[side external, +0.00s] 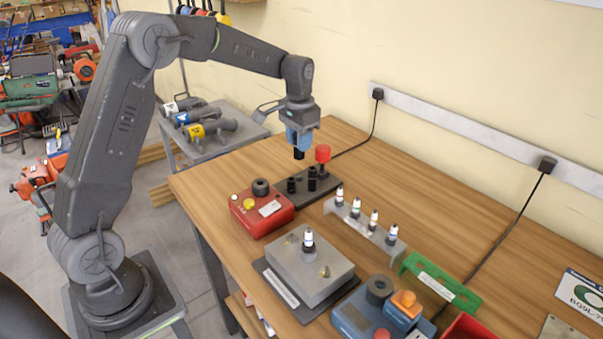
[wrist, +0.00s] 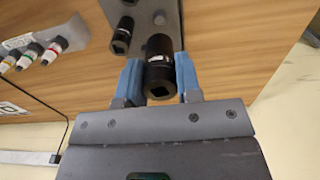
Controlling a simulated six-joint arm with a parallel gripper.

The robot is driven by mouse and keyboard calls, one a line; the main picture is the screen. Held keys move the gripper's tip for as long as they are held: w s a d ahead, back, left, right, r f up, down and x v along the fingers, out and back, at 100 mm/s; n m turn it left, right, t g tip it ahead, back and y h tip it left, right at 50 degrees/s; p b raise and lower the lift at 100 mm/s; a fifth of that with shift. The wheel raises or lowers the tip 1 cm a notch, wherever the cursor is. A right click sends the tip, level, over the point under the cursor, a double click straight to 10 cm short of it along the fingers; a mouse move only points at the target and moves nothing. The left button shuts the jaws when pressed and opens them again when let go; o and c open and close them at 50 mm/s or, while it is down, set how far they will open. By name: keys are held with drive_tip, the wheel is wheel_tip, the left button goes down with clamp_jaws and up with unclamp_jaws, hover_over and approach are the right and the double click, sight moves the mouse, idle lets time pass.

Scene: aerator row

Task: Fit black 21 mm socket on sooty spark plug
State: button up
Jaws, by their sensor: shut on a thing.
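My gripper (side external: 299,138), with blue fingers, is shut on a black socket (side external: 299,154) and holds it upright above the dark socket rack (side external: 325,187). In the wrist view the held socket (wrist: 158,68) sits between both blue fingers, its square drive hole facing the camera; its size cannot be read. Other black sockets stand on the rack, one at its left end (side external: 291,186) and one to its right (side external: 312,181). A white-topped spark plug (side external: 308,239) stands in the grey block (side external: 315,272). Several more plugs stand in a pale rack (side external: 365,229). I cannot tell which plug is sooty.
A red box (side external: 262,213) with a black knob lies left of the socket rack. A green holder (side external: 440,281) and a blue device (side external: 370,318) are at front right. Bare table lies at the back right.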

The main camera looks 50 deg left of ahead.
wheel_tip(320, 180, up, 15)
drive_tip(key=m, duration=0.9)
hover_over(309, 228)
drive_tip(key=shift+f, duration=4.9)
drive_tip(key=shift+f, duration=0.4)
drive_tip(key=shift+f, duration=0.6)
drive_tip(key=shift+f, duration=0.35)
drive_tip(key=shift+f, duration=0.7)
